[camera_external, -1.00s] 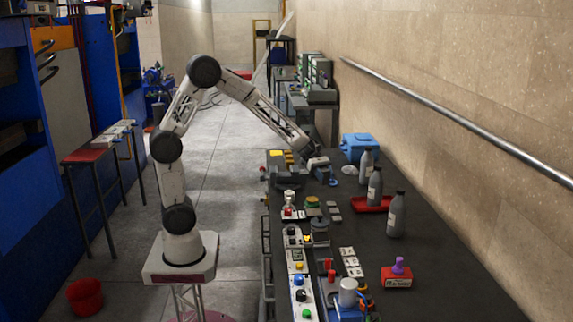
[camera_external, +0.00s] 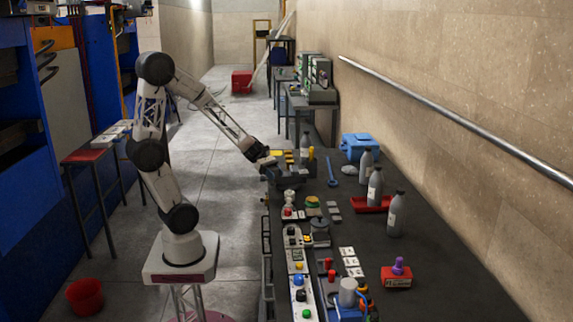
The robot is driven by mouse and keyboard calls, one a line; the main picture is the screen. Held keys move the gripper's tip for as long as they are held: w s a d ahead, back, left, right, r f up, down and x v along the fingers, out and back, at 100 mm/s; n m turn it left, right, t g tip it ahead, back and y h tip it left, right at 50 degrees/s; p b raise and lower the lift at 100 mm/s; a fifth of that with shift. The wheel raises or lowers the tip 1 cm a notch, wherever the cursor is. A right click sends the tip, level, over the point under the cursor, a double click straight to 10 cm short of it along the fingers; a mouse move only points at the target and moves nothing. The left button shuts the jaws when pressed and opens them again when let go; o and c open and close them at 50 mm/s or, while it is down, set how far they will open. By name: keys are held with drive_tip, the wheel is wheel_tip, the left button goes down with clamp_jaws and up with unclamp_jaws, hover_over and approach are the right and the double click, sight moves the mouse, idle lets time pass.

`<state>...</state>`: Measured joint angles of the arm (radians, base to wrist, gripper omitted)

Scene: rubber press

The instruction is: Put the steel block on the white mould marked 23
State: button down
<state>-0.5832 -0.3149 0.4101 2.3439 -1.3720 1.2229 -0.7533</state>
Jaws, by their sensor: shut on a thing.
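My gripper (camera_external: 264,161) is above the far left corner of the dark table. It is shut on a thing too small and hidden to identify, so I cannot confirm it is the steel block. Small flat grey blocks (camera_external: 333,211) lie on the table near its middle. White plates (camera_external: 350,261) with dark marks lie in a short row nearer the camera. I cannot read the number 23 on any of these.
The long dark table (camera_external: 440,290) holds a control strip (camera_external: 297,262) along its left edge. Bottles (camera_external: 396,214) stand by a red tray (camera_external: 372,204), with a blue box (camera_external: 359,147) behind. A blue wrench-like tool (camera_external: 331,172) lies far back.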

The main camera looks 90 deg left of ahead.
drive_tip(key=s+f+n+t+y, duration=0.1)
drive_tip(key=s+f, duration=0.1)
drive_tip(key=s, duration=0.5)
drive_tip(key=shift+s+d, duration=0.3)
drive_tip(key=shift+s, duration=0.05)
drive_tip(key=shift+w, duration=0.1)
hover_over(291, 193)
drive_tip(key=shift+a+f, duration=0.1)
drive_tip(key=shift+f, duration=0.6)
drive_tip(key=shift+f, duration=0.1)
idle(0.5)
drive_tip(key=shift+f, duration=1.65)
drive_tip(key=shift+f, duration=0.15)
drive_tip(key=c, duration=0.6)
unclamp_jaws()
